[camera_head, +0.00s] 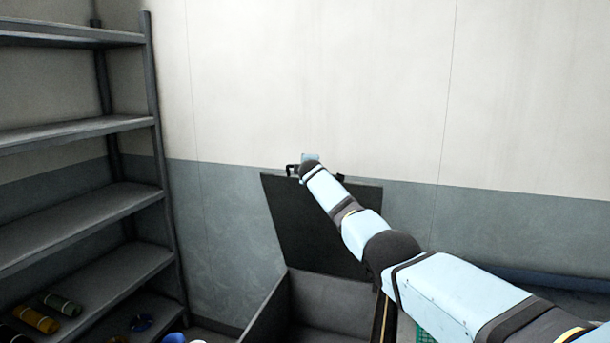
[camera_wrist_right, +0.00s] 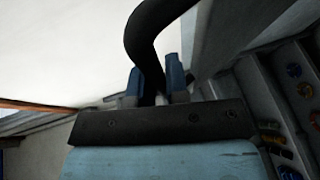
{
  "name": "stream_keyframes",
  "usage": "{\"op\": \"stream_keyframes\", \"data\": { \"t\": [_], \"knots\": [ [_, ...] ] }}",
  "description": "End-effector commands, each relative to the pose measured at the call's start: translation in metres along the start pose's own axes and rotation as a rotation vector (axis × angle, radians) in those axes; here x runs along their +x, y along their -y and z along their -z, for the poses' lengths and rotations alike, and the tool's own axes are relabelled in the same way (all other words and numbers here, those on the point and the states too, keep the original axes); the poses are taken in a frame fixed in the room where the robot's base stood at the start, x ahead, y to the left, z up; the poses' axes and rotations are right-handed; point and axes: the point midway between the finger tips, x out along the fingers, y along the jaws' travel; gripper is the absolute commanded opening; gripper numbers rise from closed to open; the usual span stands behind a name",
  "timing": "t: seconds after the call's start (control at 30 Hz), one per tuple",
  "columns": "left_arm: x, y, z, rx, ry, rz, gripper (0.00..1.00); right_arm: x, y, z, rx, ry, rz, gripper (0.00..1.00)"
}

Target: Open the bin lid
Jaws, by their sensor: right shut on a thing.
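The grey bin (camera_head: 264,312) stands against the wall at the lower middle of the head view, and its inside shows. Its dark lid (camera_head: 308,225) is raised, standing steeply up behind the opening. My left gripper is in neither view.
A grey metal shelf rack (camera_head: 80,212) stands on the left, with rolled items (camera_head: 35,319) on a low shelf. The wall is close behind the lid. My right arm hides the bin's right side.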

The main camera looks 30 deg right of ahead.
Motion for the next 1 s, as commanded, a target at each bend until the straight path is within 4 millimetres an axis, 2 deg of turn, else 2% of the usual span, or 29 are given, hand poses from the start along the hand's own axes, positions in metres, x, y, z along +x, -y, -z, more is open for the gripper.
{"op": "stream_keyframes", "data": {
  "t": [0.7,0.73,0.83,1.0],
  "knots": [
    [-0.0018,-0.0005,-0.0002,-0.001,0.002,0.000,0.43,0.0063,-0.0060,-0.0034,-0.005,0.000,0.002,0.00],
    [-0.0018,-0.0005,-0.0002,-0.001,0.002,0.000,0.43,0.0063,-0.0060,-0.0033,-0.005,0.000,0.002,0.17],
    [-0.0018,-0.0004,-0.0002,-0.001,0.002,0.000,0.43,0.0062,-0.0062,-0.0033,-0.004,0.000,0.002,0.39],
    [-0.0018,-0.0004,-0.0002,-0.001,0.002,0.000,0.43,0.0062,-0.0068,-0.0033,-0.002,0.000,0.001,0.39]
  ]
}}
